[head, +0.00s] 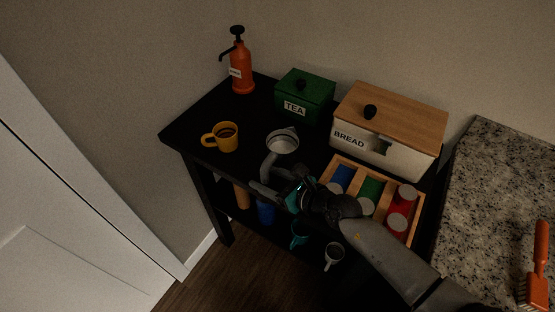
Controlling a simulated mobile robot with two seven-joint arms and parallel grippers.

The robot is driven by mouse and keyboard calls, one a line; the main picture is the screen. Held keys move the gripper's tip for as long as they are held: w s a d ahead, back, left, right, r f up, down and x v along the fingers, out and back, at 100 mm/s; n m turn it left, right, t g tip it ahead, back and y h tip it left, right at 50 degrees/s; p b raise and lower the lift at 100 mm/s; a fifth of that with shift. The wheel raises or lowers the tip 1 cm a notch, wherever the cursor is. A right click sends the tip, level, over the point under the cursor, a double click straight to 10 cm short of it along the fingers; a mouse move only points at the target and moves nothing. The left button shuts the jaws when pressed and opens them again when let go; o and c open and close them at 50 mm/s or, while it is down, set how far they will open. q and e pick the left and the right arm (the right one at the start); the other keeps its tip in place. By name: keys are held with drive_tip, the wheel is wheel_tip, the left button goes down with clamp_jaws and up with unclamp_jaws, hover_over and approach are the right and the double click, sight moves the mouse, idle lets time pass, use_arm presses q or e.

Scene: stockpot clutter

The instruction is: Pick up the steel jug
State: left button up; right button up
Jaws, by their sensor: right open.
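The steel jug (283,145) stands upright on the black table, with its open top and pale rim facing up. It is between the yellow mug and the bread box. My right gripper (264,175) is open, just in front of the jug on its near left side. One grey finger is close to the jug's lower side; I cannot tell whether it touches. The lower part of the jug is partly hidden by the gripper. My left gripper is not in view.
A yellow mug (226,138) stands left of the jug. Behind are an orange pump bottle (241,70), a green tea box (304,92) and a bread box (387,128). A wooden tray (345,161) with several cans lies right. A granite counter (495,190) holds a brush.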

drive_tip(key=shift+w+a+f, duration=0.2)
drive_tip(key=shift+w+a, duration=0.1)
drive_tip(key=shift+a, duration=0.05)
clamp_jaws()
idle(0.3)
idle(0.9)
drive_tip(key=shift+r, duration=0.1)
